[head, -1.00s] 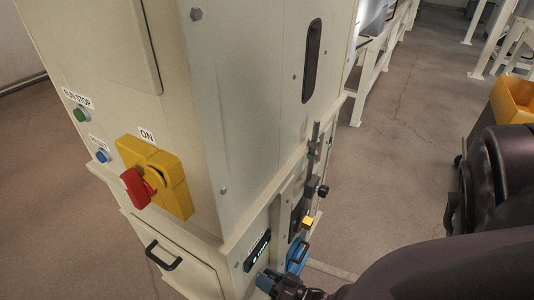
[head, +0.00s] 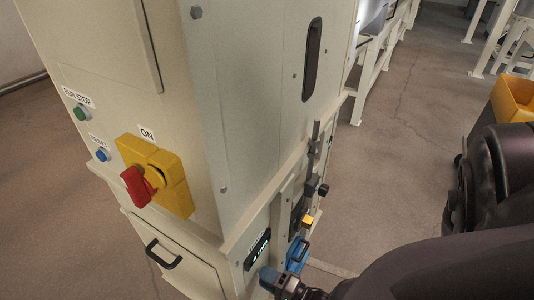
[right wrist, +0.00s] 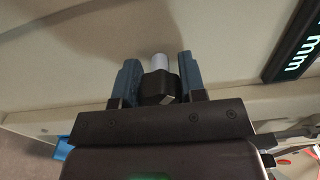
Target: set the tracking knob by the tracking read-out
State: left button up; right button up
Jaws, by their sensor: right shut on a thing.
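The tracking knob (right wrist: 158,88) is a small black faceted knob with a light grey shaft, seen in the right wrist view. My right gripper (right wrist: 158,72) has its two blue fingers on either side of it, shut on it. In the head view my right gripper (head: 269,277) is at the lower part of the machine, just below the tracking read-out (head: 257,249); the knob is hidden there. The read-out, a dark display with pale green characters, also shows in the right wrist view (right wrist: 296,52). "mm" is legible; the digits are not clear. My left gripper is out of view.
A blue handle part (head: 298,252) and a bracket with a black knob (head: 323,190) lie right of the read-out. A red switch on a yellow plate (head: 155,180) and a drawer handle (head: 163,255) are on the left face.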

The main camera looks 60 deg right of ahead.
jog(key=m, duration=0.4)
jog(key=shift+s+m, duration=0.1)
jog(key=shift+m, duration=0.2)
jog(key=m, duration=0.3)
jog(key=shift+m, duration=0.4)
jog(key=m, duration=0.7)
jog(key=shift+m, duration=0.7)
jog(key=o, duration=0.9)
jog(key=shift+d, duration=0.1)
